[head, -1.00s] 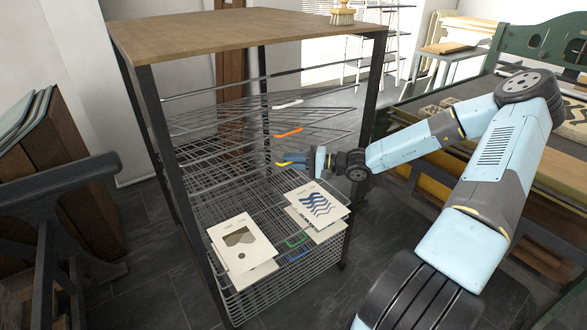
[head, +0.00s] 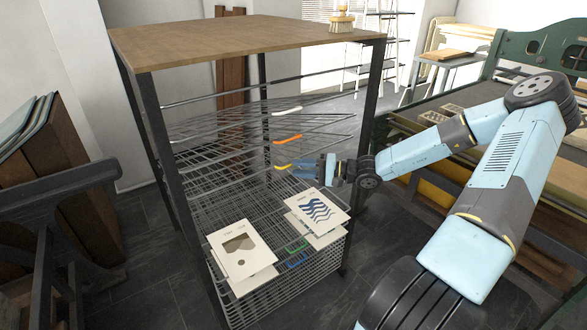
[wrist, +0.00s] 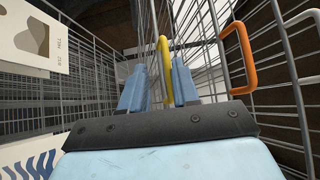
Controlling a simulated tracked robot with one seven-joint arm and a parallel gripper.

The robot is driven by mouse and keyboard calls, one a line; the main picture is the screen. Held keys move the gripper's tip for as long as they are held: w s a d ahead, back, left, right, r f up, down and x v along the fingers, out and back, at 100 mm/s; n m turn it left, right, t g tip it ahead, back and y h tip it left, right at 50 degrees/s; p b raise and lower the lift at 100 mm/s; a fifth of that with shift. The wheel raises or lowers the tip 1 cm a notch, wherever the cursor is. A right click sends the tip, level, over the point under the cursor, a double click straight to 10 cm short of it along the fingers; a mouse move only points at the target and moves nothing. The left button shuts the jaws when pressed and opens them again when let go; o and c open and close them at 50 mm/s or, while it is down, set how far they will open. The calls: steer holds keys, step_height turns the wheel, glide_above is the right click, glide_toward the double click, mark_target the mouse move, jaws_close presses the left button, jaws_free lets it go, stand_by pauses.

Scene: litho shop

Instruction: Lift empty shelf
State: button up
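A drying rack (head: 250,36) with a wooden top holds several wire shelves, each with a coloured front handle. The white handle (head: 288,110), orange handle (head: 288,139) and yellow handle (head: 284,168) are on upper shelves, which look tilted up and bear no prints. Below are the green handle (head: 297,245) and the blue handle (head: 298,261). My gripper (head: 298,168) is at the rack's front right, at the yellow handle. In the wrist view the fingers (wrist: 160,84) are apart, with the yellow handle (wrist: 165,66) showing between and beyond them. I cannot tell whether they touch it.
Prints lie on the lower shelves: one with a grey shape (head: 241,252) and one with blue waves (head: 317,210). A brush (head: 342,20) stands on the rack top. A green press (head: 520,45) is at right, dark boards (head: 75,165) at left. Dark floor shows in front.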

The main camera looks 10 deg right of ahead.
steer(key=v, duration=1)
steer(key=shift+d, duration=0.3)
steer(key=shift+s+a, duration=0.1)
steer(key=shift+s, duration=0.1)
steer(key=s+a+r+n+g+h, duration=0.45)
steer(key=s+a+g+h, duration=0.2)
steer(key=s+h, duration=0.2)
steer(key=s+r+t+h, duration=0.2)
steer(key=s+r+h, duration=0.2)
steer(key=s+r, duration=0.5)
steer(key=s+r+t+h, duration=0.3)
steer(key=s+r, duration=0.6)
steer(key=r, duration=0.4)
steer(key=shift+d+r+h, duration=0.3)
steer(key=shift+d+h, duration=0.1)
steer(key=shift+h, duration=0.05)
steer(key=shift+t, duration=0.25)
stand_by(2.8)
